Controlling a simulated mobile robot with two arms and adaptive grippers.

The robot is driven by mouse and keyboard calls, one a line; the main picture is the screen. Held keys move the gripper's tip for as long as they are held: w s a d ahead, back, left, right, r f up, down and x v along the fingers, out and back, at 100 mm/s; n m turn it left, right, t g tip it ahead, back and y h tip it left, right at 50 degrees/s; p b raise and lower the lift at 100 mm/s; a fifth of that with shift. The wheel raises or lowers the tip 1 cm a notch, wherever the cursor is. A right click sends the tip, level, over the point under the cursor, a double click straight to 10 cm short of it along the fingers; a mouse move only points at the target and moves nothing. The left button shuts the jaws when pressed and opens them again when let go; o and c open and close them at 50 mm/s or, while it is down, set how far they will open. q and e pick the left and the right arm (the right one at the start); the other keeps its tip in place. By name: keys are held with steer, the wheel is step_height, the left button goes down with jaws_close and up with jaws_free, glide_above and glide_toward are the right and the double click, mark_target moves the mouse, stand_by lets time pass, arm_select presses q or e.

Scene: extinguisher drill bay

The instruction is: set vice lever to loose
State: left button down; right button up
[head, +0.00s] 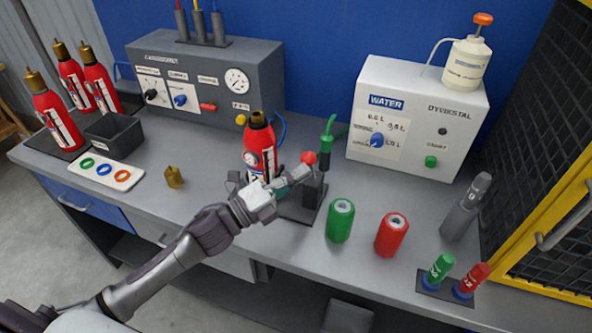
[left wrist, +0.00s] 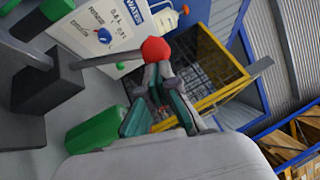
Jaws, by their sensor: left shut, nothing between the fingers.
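The vice (head: 314,191) is a dark block on a plate on the bench; it also shows at the left of the left wrist view (left wrist: 45,92). Its lever is a grey rod (left wrist: 108,59) ending in a red ball knob (head: 308,157), which also shows in the left wrist view (left wrist: 155,50). A red extinguisher (head: 258,146) stands upright at the vice, partly hidden by my arm. My left gripper (head: 303,173) is shut and empty, its fingertips (left wrist: 158,73) right by the red knob. I cannot tell whether they touch. My right gripper is not in view.
Green (head: 340,221) and red (head: 391,235) cylinders stand right of the vice. The water box (head: 420,115) is behind them, the gauge panel (head: 210,85) at back left. Several extinguishers (head: 55,120) stand far left. A yellow-framed cage (head: 540,235) bounds the right.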

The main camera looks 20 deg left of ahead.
arm_select(q)
steer(key=w+r+n+y+p, duration=0.1)
steer(key=w+r+p, duration=0.1)
steer(key=w, duration=0.7)
steer(key=shift+w+d+r+g, duration=0.15)
steer(key=shift+w+r+g, duration=0.15)
steer(key=shift+r, duration=0.5)
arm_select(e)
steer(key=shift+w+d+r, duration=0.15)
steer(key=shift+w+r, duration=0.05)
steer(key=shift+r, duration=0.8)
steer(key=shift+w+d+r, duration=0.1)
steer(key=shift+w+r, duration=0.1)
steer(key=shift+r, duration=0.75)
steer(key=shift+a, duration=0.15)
arm_select(q)
steer(key=shift+r, duration=0.1)
